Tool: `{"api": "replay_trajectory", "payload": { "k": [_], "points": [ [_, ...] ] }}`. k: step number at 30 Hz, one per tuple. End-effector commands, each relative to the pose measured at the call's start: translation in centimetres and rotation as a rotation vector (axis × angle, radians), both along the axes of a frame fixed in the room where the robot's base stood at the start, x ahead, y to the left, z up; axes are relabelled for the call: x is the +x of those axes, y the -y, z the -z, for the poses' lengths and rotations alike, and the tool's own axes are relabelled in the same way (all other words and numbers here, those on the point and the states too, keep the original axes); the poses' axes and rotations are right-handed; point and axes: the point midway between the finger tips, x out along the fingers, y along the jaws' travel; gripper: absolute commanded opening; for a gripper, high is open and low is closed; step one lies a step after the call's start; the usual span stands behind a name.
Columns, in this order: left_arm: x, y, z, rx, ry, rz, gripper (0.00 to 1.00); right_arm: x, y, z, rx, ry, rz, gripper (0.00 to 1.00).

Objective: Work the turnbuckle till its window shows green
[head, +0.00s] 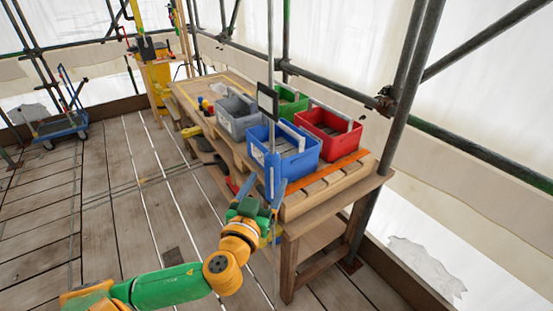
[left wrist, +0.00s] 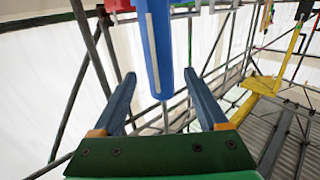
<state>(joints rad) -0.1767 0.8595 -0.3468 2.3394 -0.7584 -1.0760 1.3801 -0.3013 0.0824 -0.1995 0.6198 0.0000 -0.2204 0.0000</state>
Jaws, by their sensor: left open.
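A thin upright rod (head: 270,50) stands in front of the bench, with a black open frame (head: 267,101) on it and a blue upright body (head: 272,176) lower down. I take this rod assembly as the turnbuckle; no green window shows on it. In the left wrist view a blue cylinder (left wrist: 159,50) with a pale lengthwise strip hangs ahead of the fingers, a thin rod below it. My left gripper (head: 263,190) is open, its fingers pointing up around the lower blue body in the head view. In the left wrist view its fingers (left wrist: 159,78) are apart, nothing clamped between them.
The wooden bench (head: 293,225) carries a blue bin (head: 300,158), a red bin (head: 322,147), a grey bin (head: 232,128) and a green bin (head: 297,100). Scaffold poles (head: 408,90) stand at the right. A blue trolley (head: 60,125) is far left; the plank floor (head: 120,190) is clear.

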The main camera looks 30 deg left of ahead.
Motion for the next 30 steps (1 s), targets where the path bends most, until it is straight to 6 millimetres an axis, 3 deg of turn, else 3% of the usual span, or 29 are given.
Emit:
{"api": "replay_trajectory", "payload": {
  "k": [3,12,23,30],
  "points": [
    [1.4,-0.3,-1.0,0.001,0.033,0.014,0.76,0.0,-0.3,-0.7,0.004,0.0,0.001,0.62],
    [6.1,-1.6,-0.8,-0.003,0.029,0.013,0.76,0.1,-0.4,-2.4,0.007,0.002,0.0,0.62],
    [7.0,-1.9,-0.5,-0.005,0.026,0.015,0.76,0.1,-0.2,-2.4,0.003,0.001,0.0,0.62],
    [7.0,-1.9,-0.5,-0.004,0.026,0.015,0.14,0.1,-0.1,-2.4,0.001,0.002,0.0,0.62]
  ]
}}
